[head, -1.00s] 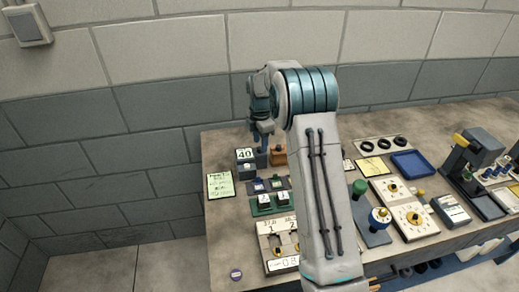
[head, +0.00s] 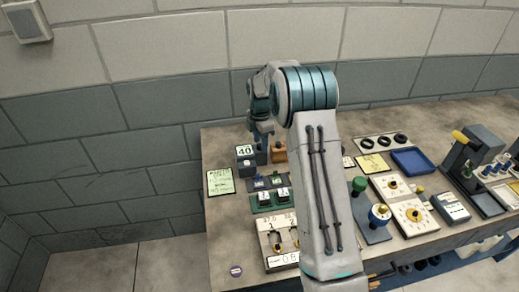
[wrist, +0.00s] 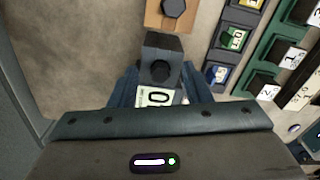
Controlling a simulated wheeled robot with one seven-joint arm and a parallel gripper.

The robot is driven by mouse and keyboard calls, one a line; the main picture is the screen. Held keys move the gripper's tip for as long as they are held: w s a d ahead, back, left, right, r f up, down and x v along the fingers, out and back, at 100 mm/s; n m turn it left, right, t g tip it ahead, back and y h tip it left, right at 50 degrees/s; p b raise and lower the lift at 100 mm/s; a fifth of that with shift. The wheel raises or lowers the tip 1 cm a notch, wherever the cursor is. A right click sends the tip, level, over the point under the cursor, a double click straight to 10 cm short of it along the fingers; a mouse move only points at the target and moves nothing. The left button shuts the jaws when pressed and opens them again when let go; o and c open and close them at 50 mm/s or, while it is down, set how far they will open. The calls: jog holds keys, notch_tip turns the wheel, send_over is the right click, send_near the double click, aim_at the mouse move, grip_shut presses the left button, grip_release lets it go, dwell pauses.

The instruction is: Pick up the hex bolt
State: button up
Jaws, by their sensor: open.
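A dark block (wrist: 166,47) with a white number label (wrist: 156,96) lies just ahead of my gripper in the wrist view, a small dark hex-shaped head (wrist: 160,71) on its face. A second, larger dark hex head (wrist: 173,8) sits on an orange-brown block (wrist: 153,17) beyond it. I cannot tell for certain which head is the hex bolt. My gripper (wrist: 160,78) is open, its blue fingers to either side of the dark block; contact cannot be told. In the head view my gripper (head: 262,149) points down between the "40" block (head: 244,164) and the orange-brown block (head: 279,155).
Green holders with numbered tags (head: 272,197) stand close by, with a cream panel (head: 279,240) in front. A green card (head: 220,182) lies at the left. A blue tray (head: 412,161) and dark press-like device (head: 474,155) are at the right. The wall is behind.

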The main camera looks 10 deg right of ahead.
grip_shut()
jog(key=shift+r, duration=0.2)
jog(key=shift+r, duration=0.6)
notch_tip(320, 180, up, 3)
jog(key=shift+f+b, duration=0.1)
jog(key=shift+b, duration=0.5)
jog(key=s+d+r+b, duration=0.2)
jog(key=s+d+r, duration=0.2)
jog(key=d+r, duration=0.5)
notch_tip(320, 180, up, 6)
jog(key=d+p, duration=0.2)
jog(key=p, duration=0.4)
